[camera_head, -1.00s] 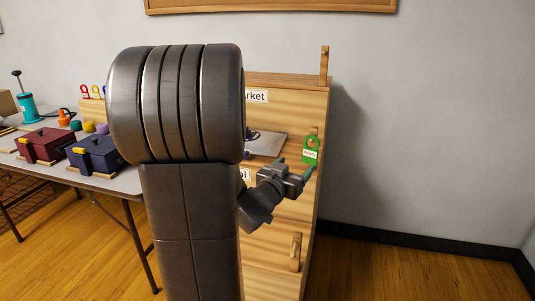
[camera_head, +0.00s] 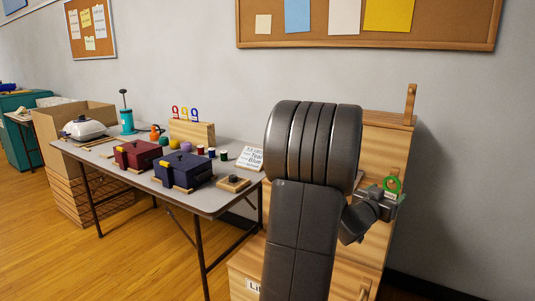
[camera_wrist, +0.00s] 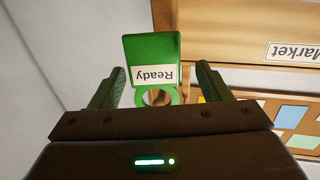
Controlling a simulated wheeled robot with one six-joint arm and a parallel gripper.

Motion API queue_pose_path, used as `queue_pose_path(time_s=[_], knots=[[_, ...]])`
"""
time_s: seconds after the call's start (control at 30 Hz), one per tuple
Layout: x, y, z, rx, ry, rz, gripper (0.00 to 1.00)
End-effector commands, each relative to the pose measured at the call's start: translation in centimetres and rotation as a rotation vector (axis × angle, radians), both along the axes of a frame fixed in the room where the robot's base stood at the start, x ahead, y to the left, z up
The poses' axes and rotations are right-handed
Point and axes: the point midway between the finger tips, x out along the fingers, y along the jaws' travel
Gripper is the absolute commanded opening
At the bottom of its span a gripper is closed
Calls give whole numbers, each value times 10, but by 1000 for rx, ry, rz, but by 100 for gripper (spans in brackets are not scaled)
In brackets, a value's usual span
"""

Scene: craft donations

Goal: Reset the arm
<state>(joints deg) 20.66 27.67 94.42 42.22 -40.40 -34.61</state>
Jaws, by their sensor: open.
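My gripper (camera_head: 383,203) is at the front of the wooden cabinet, at the right of the head view. In the wrist view its two green-padded fingers (camera_wrist: 163,73) are apart. A green tag (camera_head: 392,184) with a ring and a white "Ready" label shows by the gripper. In the wrist view the tag (camera_wrist: 152,50) appears between the fingers, with a gap on each side. Whether it hangs on a peg cannot be told now. My arm hides much of the cabinet (camera_head: 372,154).
A table (camera_head: 206,200) to the left bears a dark red box (camera_head: 137,153), a dark blue box (camera_head: 183,171), spools and a white card (camera_head: 249,158). An open cardboard box (camera_head: 72,115) stands farther left. A wooden post (camera_head: 410,103) rises at the cabinet's top right.

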Motion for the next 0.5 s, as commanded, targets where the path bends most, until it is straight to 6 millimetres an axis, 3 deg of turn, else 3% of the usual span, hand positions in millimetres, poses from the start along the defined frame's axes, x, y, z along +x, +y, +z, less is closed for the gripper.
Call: queue_pose_path(time_s=[0.3, 0.5], knots=[[36, -36, -3, 1, 2, -1, 71], [37, -37, 0, 1, 4, 1, 71]])
